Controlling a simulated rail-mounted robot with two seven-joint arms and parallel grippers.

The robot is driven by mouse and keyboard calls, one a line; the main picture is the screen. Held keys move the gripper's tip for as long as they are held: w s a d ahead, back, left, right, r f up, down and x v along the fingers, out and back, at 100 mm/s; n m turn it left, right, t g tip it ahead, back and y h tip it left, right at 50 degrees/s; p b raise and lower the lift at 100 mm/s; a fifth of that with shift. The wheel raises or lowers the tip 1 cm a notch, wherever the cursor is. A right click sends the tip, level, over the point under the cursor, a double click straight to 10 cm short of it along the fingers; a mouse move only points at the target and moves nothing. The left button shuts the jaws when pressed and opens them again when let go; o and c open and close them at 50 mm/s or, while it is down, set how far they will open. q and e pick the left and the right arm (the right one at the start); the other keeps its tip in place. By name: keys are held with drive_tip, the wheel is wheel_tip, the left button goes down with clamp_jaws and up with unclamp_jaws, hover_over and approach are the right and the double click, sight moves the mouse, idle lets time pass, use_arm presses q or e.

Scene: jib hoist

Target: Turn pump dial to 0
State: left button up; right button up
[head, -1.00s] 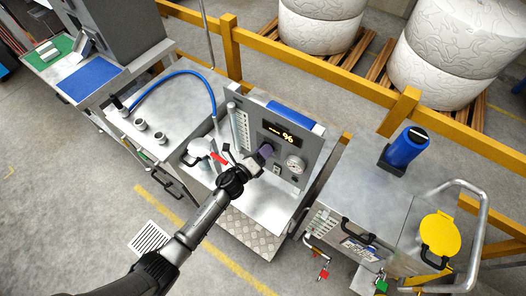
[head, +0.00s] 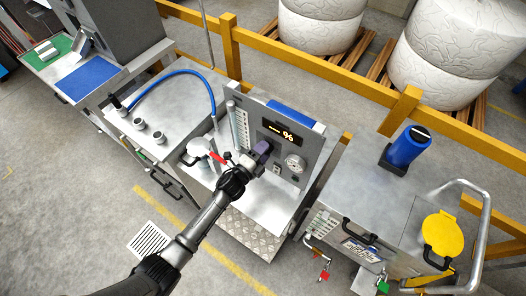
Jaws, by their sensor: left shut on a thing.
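The pump panel (head: 311,150) stands upright on a steel cabinet in the middle of the head view. Its small display (head: 280,134) shows a dash-like mark and a percent sign in yellow. The pump dial (head: 262,148) is a dark purple-grey knob below the display. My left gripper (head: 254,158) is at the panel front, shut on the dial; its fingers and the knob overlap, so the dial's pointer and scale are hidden. My right gripper is not in view.
A round gauge (head: 295,163) sits right of the dial. A red-handled valve (head: 218,157) is close to the left of my gripper. A blue hose (head: 178,76) arcs behind. A steel tank unit with a yellow lid (head: 442,233) stands to the right, and a yellow railing (head: 330,71) runs behind.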

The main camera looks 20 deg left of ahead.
use_arm(q)
drive_tip(key=n+y, duration=0.1)
drive_tip(key=n, duration=0.5)
drive_tip(key=n+t, duration=0.1)
drive_tip(key=n, duration=0.6)
drive_tip(key=shift+d+y, duration=0.1)
drive_tip(key=shift+y, duration=0.3)
drive_tip(key=shift+n+p, duration=0.45)
drive_tip(key=shift+n, duration=1.35)
drive_tip(key=o, duration=0.9)
